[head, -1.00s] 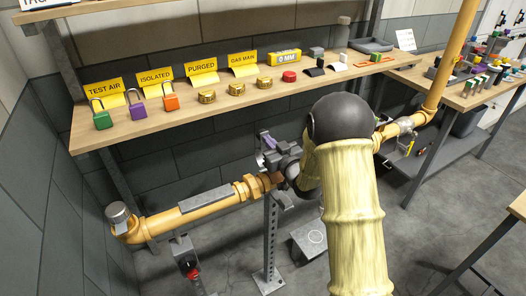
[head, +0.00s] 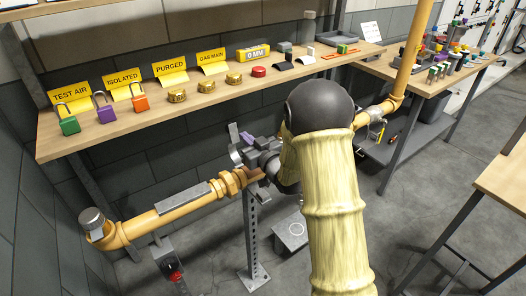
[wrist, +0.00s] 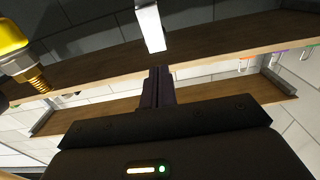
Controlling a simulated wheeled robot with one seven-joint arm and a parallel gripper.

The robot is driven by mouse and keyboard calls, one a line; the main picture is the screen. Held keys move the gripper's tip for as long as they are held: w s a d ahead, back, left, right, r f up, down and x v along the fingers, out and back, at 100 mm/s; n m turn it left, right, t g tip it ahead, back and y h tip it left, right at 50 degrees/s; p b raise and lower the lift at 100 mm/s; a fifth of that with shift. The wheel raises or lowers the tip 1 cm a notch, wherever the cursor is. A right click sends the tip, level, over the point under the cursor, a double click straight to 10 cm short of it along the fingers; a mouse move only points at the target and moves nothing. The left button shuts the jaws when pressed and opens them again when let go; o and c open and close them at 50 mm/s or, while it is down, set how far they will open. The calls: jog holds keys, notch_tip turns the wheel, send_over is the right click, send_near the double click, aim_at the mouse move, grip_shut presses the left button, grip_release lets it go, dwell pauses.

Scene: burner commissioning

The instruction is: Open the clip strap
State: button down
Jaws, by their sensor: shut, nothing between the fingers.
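My gripper (wrist: 158,88) is shut and empty in the wrist view, its two dark fingers side by side. A pale grey bar (wrist: 150,27), which looks like the clip strap, lies just beyond the fingertips; I cannot tell whether they touch. In the head view a light grey curved piece (head: 236,156), likely the same strap, stands up at the yellow pipe (head: 165,216), beside a dark grey clamp-like part (head: 264,158). My arm and its black joint hide much of this spot, so the strap's hinge and latch are not clear.
A wooden shelf (head: 200,108) runs behind the pipe, holding padlocks, brass caps and yellow signs. A perforated grey post (head: 252,235) stands below the pipe. A brass threaded fitting (wrist: 32,75) is close at the wrist view's left. Another bench (head: 500,180) is at right, with open floor between.

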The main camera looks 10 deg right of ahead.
jog(key=s+d+r, duration=0.2)
jog(key=s+d, duration=0.2)
jog(key=s, duration=0.4)
jog(key=shift+s+d+r+b, duration=0.15)
jog(key=shift+s+r+b, duration=0.15)
jog(key=shift+s+b, duration=0.1)
jog(key=s+d+f+m+g+h, duration=0.3)
jog(key=s+d+f+g+h, duration=0.1)
jog(key=s+f+g+h, duration=0.25)
jog(key=s+f+m+g+h, duration=0.15)
jog(key=s+g, duration=0.55)
jog(key=s, duration=0.8)
notch_tip(320, 180, up, 15)
jog(key=p, duration=1.6)
jog(key=shift+a+r+m, duration=0.2)
jog(key=shift+a+m, duration=0.15)
jog(key=c, duration=2.1)
grip_release()
